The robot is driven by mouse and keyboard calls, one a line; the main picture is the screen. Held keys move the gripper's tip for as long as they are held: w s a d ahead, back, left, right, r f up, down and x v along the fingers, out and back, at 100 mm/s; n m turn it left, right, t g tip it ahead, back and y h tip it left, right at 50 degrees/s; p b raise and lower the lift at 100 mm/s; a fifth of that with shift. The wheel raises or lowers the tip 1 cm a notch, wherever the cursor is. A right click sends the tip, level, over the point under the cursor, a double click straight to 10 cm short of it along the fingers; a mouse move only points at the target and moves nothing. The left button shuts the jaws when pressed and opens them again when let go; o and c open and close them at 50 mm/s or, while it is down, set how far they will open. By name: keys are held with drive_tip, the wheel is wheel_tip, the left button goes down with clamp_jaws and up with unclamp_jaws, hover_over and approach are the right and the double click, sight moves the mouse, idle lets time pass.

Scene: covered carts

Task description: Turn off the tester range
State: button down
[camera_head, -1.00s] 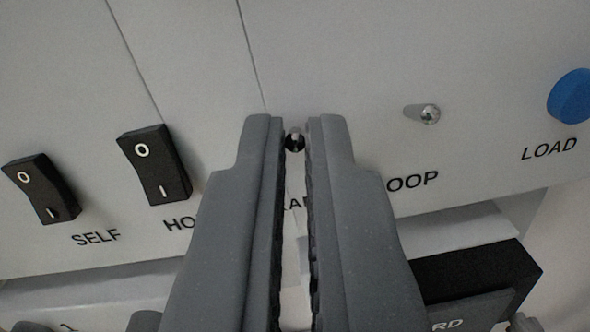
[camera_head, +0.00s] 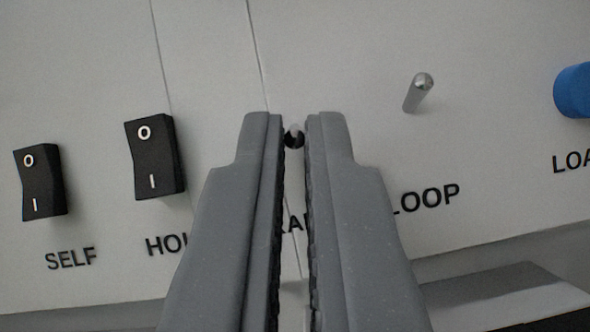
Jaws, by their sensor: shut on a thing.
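My gripper (camera_head: 295,135) is in the middle of the head camera view, its two grey fingers reaching up to the panel. The fingers are closed around the small dark toggle (camera_head: 294,138) of the tester range switch, which shows only between the fingertips. The label below it is mostly covered by the fingers; only a few letters, "RA", show. Which way the toggle leans cannot be told, as the fingers hide most of it.
A metal toggle (camera_head: 418,93) labelled LOOP stands to the right, tilted up. A blue LOAD knob (camera_head: 574,90) is at the right edge. Black rocker switches SELF (camera_head: 40,183) and HOLD (camera_head: 155,157), its label partly covered, are at the left. A dark object (camera_head: 520,305) lies below right.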

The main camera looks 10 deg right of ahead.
drive_tip(key=shift+w+f+t+h+b, duration=0.15)
drive_tip(key=shift+f+t+h+b, duration=0.25)
drive_tip(key=shift+f+t+b, duration=0.3)
drive_tip(key=shift+d+r, duration=0.1)
drive_tip(key=shift+r, duration=0.05)
drive_tip(key=shift+t+b, duration=0.3)
drive_tip(key=shift+r+h, duration=0.1)
drive_tip(key=shift+h, duration=0.3)
drive_tip(key=c, duration=1.6)
unclamp_jaws()
drive_tip(key=shift+r, duration=0.1)
drive_tip(key=v, duration=1.4)
drive_tip(key=shift+d, duration=0.1)
